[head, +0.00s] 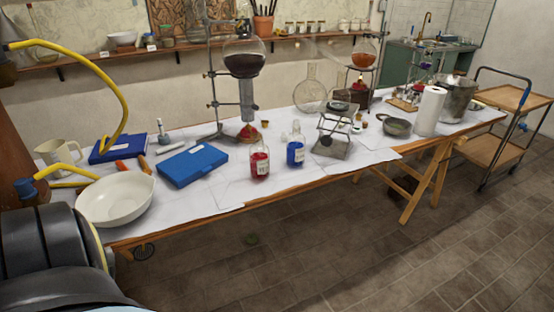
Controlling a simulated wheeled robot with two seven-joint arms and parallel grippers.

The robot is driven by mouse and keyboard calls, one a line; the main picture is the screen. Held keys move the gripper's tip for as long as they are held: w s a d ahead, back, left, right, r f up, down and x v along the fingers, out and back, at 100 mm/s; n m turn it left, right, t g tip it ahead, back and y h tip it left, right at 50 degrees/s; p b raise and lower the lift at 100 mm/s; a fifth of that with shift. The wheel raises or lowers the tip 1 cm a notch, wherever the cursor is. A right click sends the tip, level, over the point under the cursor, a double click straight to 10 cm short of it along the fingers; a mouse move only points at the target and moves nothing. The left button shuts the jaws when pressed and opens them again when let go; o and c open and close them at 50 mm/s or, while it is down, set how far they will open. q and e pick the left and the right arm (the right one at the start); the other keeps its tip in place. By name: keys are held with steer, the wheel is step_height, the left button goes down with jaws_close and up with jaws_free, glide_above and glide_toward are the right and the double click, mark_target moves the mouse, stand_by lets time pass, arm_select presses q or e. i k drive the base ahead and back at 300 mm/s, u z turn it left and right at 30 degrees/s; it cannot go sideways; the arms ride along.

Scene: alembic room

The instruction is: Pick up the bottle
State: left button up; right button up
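Two small bottles stand upright near the front edge of the long table. One is a red bottle (260,163) with a pale label. To its right is a blue bottle (296,151), also labelled. The frame does not show which one the task means. A dark, rounded arm part of mine fills the lower left corner. Neither of my grippers is in view, and nothing is seen touching either bottle.
The table (222,196) has a white cover. A blue case (192,165) and a white bowl (115,199) lie left of the bottles. A flask stand (213,103) rises behind them, and a metal stand (334,146) is to their right. Open tiled floor (330,240) lies in front.

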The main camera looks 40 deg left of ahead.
mark_target(259, 151)
steer(key=u, duration=0.1)
steer(key=i, duration=1.65)
steer(key=u, duration=1.3)
steer(key=i, duration=0.7)
steer(key=u, duration=0.5)
